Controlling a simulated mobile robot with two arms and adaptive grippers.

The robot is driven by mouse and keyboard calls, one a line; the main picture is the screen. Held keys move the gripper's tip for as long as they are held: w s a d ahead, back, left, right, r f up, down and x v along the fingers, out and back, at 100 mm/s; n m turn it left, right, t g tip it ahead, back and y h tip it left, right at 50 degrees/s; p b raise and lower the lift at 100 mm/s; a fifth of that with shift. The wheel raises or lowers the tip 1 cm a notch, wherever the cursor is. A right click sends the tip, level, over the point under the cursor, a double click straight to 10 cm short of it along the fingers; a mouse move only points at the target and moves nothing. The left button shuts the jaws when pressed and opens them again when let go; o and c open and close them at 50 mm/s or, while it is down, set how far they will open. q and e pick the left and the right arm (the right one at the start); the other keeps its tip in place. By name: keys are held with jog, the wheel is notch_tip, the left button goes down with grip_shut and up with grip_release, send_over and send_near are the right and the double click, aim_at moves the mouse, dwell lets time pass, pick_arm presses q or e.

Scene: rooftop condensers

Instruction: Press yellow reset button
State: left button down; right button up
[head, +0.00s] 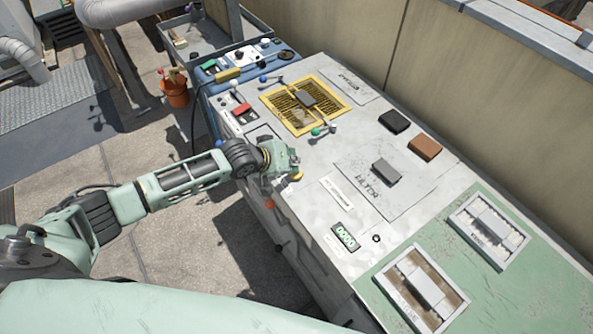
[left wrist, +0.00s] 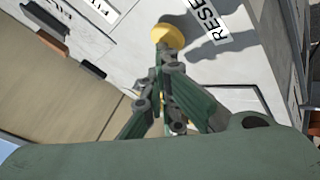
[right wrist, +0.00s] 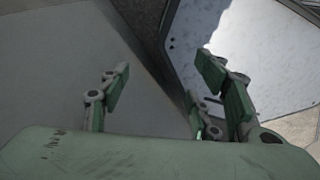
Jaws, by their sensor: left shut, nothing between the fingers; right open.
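The yellow reset button (left wrist: 169,35) is a round knob on the pale cabinet top, beside a white label (left wrist: 212,18) reading "RESE", cut off by the frame. My left gripper (left wrist: 166,58) is shut and empty. Its fingertips are at the button's near edge in the left wrist view; I cannot tell whether they press it. In the head view the left gripper (head: 285,165) is over the cabinet's near edge, with a bit of yellow (head: 297,176) beside it. My right gripper (right wrist: 163,75) is open and empty in the right wrist view, with a grey surface behind it.
The cabinet top (head: 330,160) carries a yellow-framed grille (head: 284,108), a green-knobbed lever (head: 318,130), a black block (head: 394,121), a brown block (head: 425,147) and a counter display (head: 343,235). Two framed trays stand on the green panel (head: 470,270). A tan wall is behind.

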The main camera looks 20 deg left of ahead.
pick_arm(q)
jog(key=shift+f, duration=0.15)
dwell(0.3)
jog(key=shift+r+p, duration=1.2)
jog(key=shift+p, duration=0.1)
jog(key=shift+r, duration=0.1)
notch_tip(320, 180, up, 5)
jog(key=p, duration=0.5)
